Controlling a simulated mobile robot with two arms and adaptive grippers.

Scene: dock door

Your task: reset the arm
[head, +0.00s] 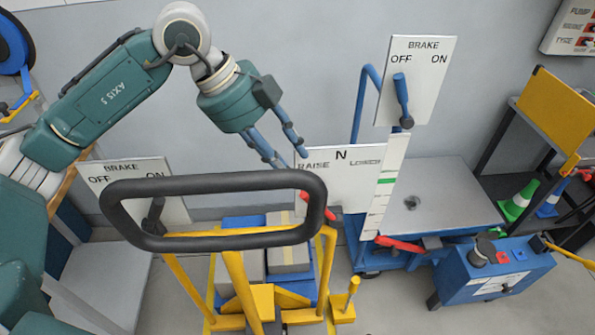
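My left arm (118,92) is teal and reaches in from the left at the top of the head view. It bends down to my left gripper (293,160), whose two blue fingers are spread apart with nothing between them. In the picture the fingertips lie over the left edge of the white RAISE N LOWER board (345,180), above a black handle loop (215,182). I cannot tell whether they touch the board. My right gripper is not in view.
A blue lift cart (440,195) with a BRAKE board (425,70) stands right of centre. A second BRAKE board (110,178) is at left. A yellow-framed cart carries grey boxes (288,258). A blue control box (495,270) and a green cone (518,200) are at right.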

